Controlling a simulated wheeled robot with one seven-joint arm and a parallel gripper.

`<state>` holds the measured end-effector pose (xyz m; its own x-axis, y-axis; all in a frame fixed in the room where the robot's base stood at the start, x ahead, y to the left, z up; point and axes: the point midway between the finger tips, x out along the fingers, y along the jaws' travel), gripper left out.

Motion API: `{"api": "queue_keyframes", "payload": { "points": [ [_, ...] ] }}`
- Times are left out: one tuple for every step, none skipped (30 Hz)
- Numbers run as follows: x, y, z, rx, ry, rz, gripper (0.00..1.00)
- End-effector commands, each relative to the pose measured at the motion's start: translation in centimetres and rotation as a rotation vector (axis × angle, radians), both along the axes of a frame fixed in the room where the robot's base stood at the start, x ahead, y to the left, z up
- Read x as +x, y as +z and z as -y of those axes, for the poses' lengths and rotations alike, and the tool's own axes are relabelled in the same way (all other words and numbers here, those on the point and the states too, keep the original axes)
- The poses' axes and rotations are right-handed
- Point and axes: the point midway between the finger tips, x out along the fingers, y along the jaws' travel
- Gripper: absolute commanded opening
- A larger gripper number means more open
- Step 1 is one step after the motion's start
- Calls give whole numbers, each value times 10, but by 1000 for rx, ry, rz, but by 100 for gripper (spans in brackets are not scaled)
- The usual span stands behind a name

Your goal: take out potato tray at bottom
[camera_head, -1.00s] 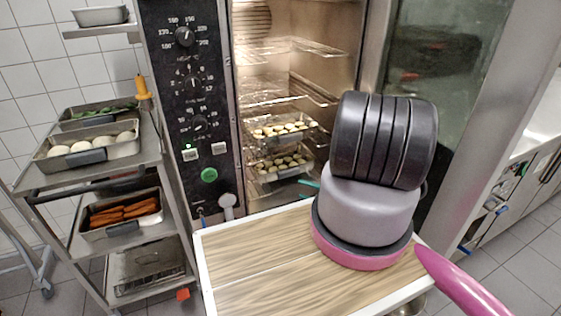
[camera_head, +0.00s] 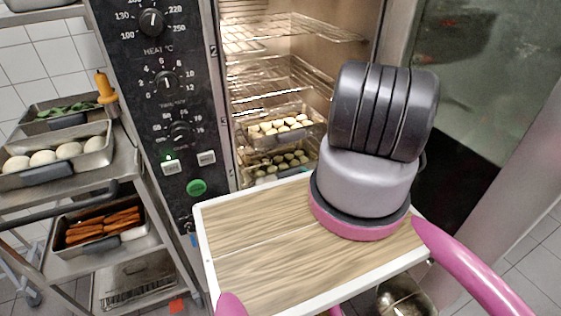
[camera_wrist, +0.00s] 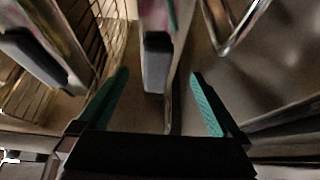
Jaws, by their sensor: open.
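Two metal trays of potatoes sit one above the other in the open oven. In the head view the upper tray (camera_head: 287,141) shows clearly. The bottom potato tray (camera_head: 264,178) is partly hidden behind the wooden top and my arm. In the wrist view, which is rolled sideways, a grey tray handle (camera_wrist: 157,65) lies between the fingertips of my gripper (camera_wrist: 158,98). It looks like the bottom tray's. The other tray's handle (camera_wrist: 38,55) is at the left. My gripper is open, with a gap on both sides of the handle. It is hidden in the head view.
A wood-topped surface (camera_head: 250,255) fills the front of the head view. Empty wire racks (camera_head: 290,80) are above the potatoes. The oven's open glass door (camera_head: 470,90) is at the right.

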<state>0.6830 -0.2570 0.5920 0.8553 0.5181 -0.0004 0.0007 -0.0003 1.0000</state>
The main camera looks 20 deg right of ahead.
Motion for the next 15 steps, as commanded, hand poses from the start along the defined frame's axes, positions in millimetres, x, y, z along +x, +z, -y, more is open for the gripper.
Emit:
{"api": "queue_keyframes", "payload": {
  "points": [
    [4,0,-3,1,3,1,100],
    [6,0,-5,1,3,1,100],
    [10,0,-7,1,3,1,100],
    [13,0,-9,1,3,1,100],
    [16,0,-11,1,4,1,100],
    [20,0,-12,1,4,1,100],
    [23,0,-14,0,3,1,100],
    [26,0,-15,-1,3,2,100],
    [31,-1,-18,-1,5,2,100],
    [36,-1,-20,0,5,1,100],
    [40,-1,-23,0,5,1,100],
    [46,-1,-25,-1,5,2,100],
    [50,-1,-27,-1,4,2,100],
    [53,-1,-29,-1,5,2,100],
    [57,-2,-31,-1,3,1,100]
  ]
}}
